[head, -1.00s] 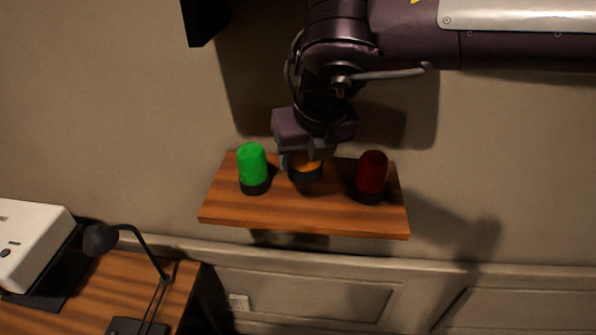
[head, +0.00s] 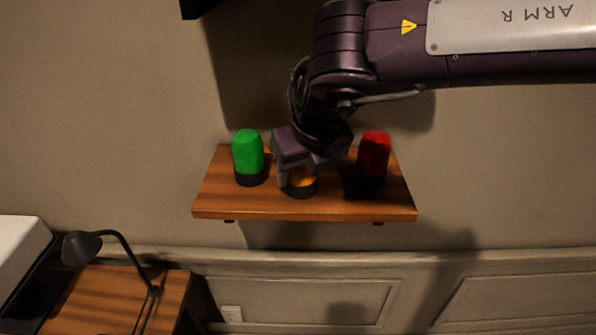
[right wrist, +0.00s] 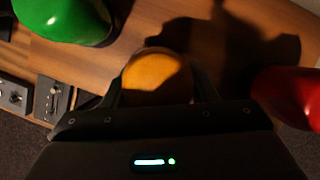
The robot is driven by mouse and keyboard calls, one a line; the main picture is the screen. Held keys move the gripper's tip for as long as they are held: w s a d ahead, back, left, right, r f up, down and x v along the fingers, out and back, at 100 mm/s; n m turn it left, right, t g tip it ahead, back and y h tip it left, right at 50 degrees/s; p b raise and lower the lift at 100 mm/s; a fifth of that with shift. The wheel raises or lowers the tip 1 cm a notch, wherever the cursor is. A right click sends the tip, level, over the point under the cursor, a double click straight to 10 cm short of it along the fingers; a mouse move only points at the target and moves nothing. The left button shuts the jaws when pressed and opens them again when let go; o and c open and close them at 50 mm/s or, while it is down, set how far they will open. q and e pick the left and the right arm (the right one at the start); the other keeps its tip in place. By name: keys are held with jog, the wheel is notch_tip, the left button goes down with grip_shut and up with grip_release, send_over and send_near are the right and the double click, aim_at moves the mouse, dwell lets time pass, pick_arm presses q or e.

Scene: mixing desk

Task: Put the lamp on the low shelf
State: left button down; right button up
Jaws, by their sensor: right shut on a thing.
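The orange lamp (head: 303,183), with a dark base, is at the middle of the wooden wall shelf (head: 240,207), between the green and red lamps. My right gripper (head: 297,174) comes down from above and is shut on it. The fingers hide part of its top. In the right wrist view the orange dome (right wrist: 157,75) sits between the two fingers. I cannot tell whether its base touches the shelf or hangs just above it. My left gripper is not in view.
A green lamp (head: 248,153) stands left on the shelf and a red lamp (head: 374,154) stands right, both close to my gripper. Below left is a desk (head: 172,290) with a black desk lamp (head: 82,247) and a white device (head: 18,252).

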jog(key=shift+w+d+f, duration=0.1)
jog(key=shift+d+f, duration=0.05)
jog(key=shift+d, duration=0.15)
jog(key=o, duration=0.8)
jog(key=shift+d, duration=0.25)
jog(key=o, duration=0.3)
jog(key=shift+a, duration=0.3)
pick_arm(q)
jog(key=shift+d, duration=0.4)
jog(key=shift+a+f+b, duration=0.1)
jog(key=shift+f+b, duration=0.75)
jog(key=shift+b, duration=0.05)
pick_arm(e)
jog(key=v, duration=1.2)
jog(key=shift+d, duration=0.15)
